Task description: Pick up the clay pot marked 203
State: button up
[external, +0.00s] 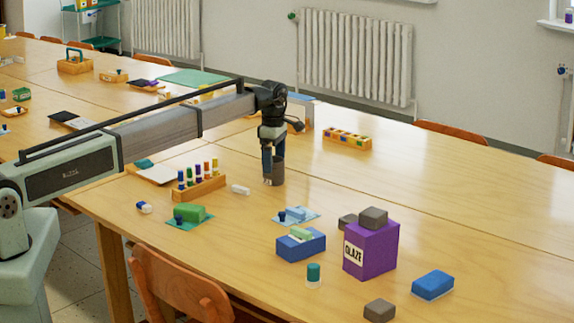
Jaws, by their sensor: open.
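My gripper (268,181) points straight down over the middle of the table, open, with its fingertips low near the tabletop.
A wooden rack of coloured bottles (200,188) and a white block (241,189) are left of my gripper. A purple GLAZE box (371,249), a blue tray (301,246) and grey blocks (380,310) stand in front, right.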

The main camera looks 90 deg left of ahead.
jog(key=shift+f, duration=0.75)
jog(key=c, duration=1.2)
jog(key=shift+o, duration=0.2)
jog(key=shift+r, duration=0.1)
